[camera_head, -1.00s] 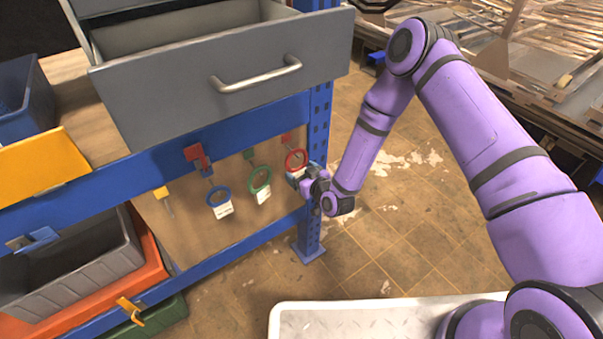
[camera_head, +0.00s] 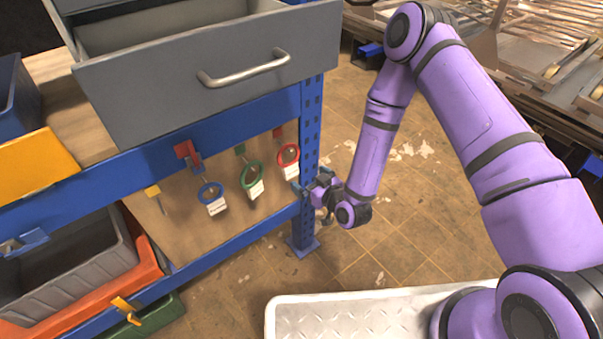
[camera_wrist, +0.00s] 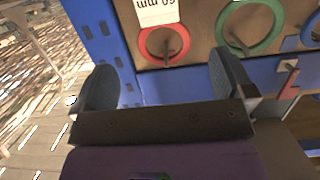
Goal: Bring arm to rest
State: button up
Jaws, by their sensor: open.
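My gripper (camera_head: 318,188) is at the end of my purple arm, beside the blue shelf post and just right of the red ring. In the wrist view my gripper (camera_wrist: 165,88) shows two dark fingers spread apart, with nothing between them. The red ring (camera_head: 288,155) hangs on the board, and in the wrist view the red ring (camera_wrist: 165,42) with its white tag lies beyond the fingers. A green ring (camera_head: 252,175) and a blue ring (camera_head: 210,195), each with a white tag, hang farther left. Whether a finger touches the post cannot be told.
An open grey drawer (camera_head: 215,85) juts out above the board. The blue post (camera_head: 310,130) stands close to my gripper. Grey, orange and yellow bins fill the left side. The tiled floor (camera_head: 400,240) right of the post is clear. Metal clutter lies at the upper right.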

jog(key=w+d+r+g+h, duration=0.2)
jog(key=d+r, duration=0.4)
jog(key=r, duration=0.7)
jog(key=w+d+r+g+h, duration=0.1)
jog(key=w+d+r+h, duration=0.3)
jog(key=r, duration=0.8)
jog(key=s+d+r+m+g+h, duration=0.1)
jog(key=s+d+r, duration=0.4)
jog(key=r, duration=0.2)
jog(key=s+d+r+m+g+h, duration=0.1)
jog(key=s+d+r+m, duration=0.1)
jog(key=s+d+r, duration=0.35)
jog(key=s+d+r+m+g, duration=0.1)
jog(key=s+r, duration=0.4)
jog(key=s, duration=0.6)
jog(key=s+d+r+m+g, duration=0.1)
jog(key=s+r, duration=0.4)
jog(key=s, duration=0.7)
jog(key=shift+s+d+r+m+g+h, duration=0.35)
jog(key=shift+d+m, duration=0.55)
jog(key=shift+d, duration=0.3)
jog(key=shift+w, duration=0.1)
